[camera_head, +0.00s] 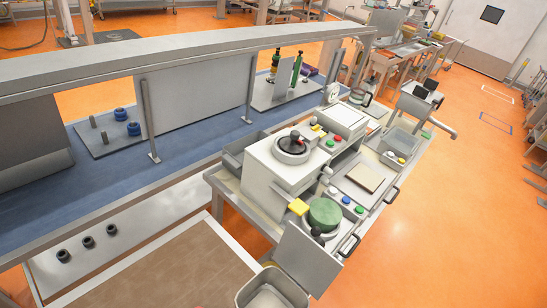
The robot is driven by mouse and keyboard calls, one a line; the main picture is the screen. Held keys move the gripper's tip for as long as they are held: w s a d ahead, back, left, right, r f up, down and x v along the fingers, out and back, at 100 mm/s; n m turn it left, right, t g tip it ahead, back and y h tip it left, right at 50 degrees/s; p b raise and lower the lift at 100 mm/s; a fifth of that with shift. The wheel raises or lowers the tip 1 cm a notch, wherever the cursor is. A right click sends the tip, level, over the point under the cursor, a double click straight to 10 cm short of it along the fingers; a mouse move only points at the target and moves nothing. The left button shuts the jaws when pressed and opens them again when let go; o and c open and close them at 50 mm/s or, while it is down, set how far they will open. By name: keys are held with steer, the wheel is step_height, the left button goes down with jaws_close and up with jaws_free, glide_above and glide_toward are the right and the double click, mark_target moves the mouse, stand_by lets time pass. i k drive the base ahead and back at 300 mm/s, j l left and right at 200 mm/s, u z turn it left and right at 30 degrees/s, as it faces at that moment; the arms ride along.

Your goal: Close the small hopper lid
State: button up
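A white twin-screw machine (268,170) stands on a bench in the middle of the view. A round opening with a green surface (325,213) is at its near end. A grey flat plate (305,262), which looks like the small hopper lid, is tilted up beside that opening, apart from the green surface. A dark round knob (317,234) shows at the plate's upper edge. My gripper is not in view.
A grey open bin (268,293) is below the plate at the bottom edge. A long grey rail (180,62) crosses over the blue table (60,215). Orange floor (440,230) at right is clear.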

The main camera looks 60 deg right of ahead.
mark_target(303, 258)
steer(key=l+u, duration=0.15)
steer(key=l, duration=0.3)
steer(key=k+l+u, duration=0.15)
steer(key=l, duration=0.3)
steer(key=k+l+u, duration=0.15)
steer(key=l, duration=0.3)
steer(key=k+l+u, duration=0.1)
steer(key=l, duration=0.35)
steer(key=k+l+u, duration=0.15)
steer(key=l, duration=0.25)
steer(key=k+l+u, duration=0.15)
steer(key=l, duration=0.25)
steer(key=k+l+u, duration=0.15)
steer(key=l, duration=0.25)
